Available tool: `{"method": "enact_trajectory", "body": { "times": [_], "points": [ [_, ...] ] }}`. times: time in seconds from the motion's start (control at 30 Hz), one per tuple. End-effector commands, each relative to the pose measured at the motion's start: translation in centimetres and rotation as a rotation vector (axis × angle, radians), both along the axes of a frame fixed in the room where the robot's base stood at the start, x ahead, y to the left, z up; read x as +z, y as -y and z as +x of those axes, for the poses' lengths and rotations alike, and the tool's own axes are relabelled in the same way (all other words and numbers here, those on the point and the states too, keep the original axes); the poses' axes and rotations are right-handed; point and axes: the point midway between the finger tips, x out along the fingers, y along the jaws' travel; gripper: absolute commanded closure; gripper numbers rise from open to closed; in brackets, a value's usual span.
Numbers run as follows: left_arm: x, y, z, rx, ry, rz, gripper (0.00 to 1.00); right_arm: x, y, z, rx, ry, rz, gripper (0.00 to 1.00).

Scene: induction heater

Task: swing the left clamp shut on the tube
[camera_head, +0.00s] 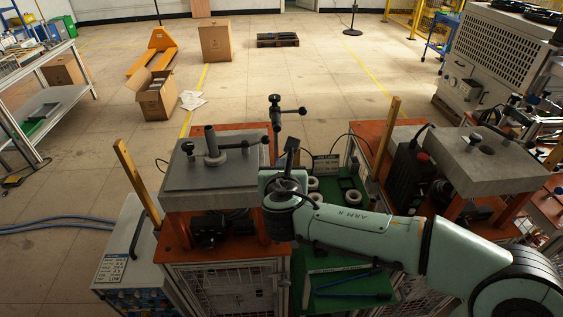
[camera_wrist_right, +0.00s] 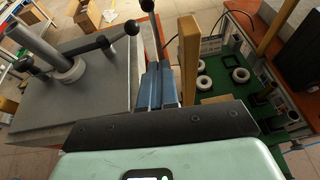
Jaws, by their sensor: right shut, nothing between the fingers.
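An upright grey tube (camera_head: 211,140) with a round collar stands on the left station's stone plate (camera_head: 190,180); it also shows in the wrist view (camera_wrist_right: 48,40). A dark clamp bar (camera_head: 240,144) with a ball end reaches right from beside the tube. A knobbed black piece (camera_head: 188,148) is at the tube's left. A taller post with a ball-ended handle (camera_head: 290,111) rises at the plate's right edge. I cannot tell whether any clamp touches the tube. My right gripper (camera_head: 291,146) is shut and empty, right of the plate, apart from the tube; its blue-grey fingers show in the wrist view (camera_wrist_right: 160,84).
A green tray area (camera_head: 325,228) with white rings (camera_head: 313,184) lies right of the left station. Wooden posts (camera_head: 135,180) stand at the station corners. A second station with a stone plate (camera_head: 480,165) is at the right. Open floor lies behind.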

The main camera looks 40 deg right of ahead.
Motion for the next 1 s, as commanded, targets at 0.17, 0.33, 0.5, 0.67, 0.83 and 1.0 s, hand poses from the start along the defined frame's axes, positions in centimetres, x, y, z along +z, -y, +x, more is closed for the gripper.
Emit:
{"method": "enact_trajectory", "body": {
  "times": [0.17,0.33,0.5,0.67,0.83,1.0],
  "points": [
    [-0.1,0.0,0.1,0.0,0.003,0.001,0.57,1.4,-1.1,-3.5,0.001,0.0,0.0,1.0],
    [-0.1,0.0,0.1,0.0,0.002,0.001,0.57,2.2,-1.7,-5.5,0.0,-0.001,0.0,1.0],
    [-0.1,0.0,0.1,0.001,0.002,0.001,0.57,2.4,-2.0,-6.2,0.0,-0.004,-0.002,1.0],
    [-0.1,0.0,0.0,0.001,0.002,0.001,0.57,2.4,-2.0,-6.2,0.001,-0.004,-0.002,1.0],
    [-0.1,0.0,0.0,0.001,0.002,0.001,0.57,2.5,-2.0,-6.2,0.001,-0.004,-0.002,1.0],
    [-0.1,0.0,0.0,0.001,0.002,0.001,0.57,2.5,-2.0,-6.2,0.001,-0.004,-0.002,1.0]
  ]
}}
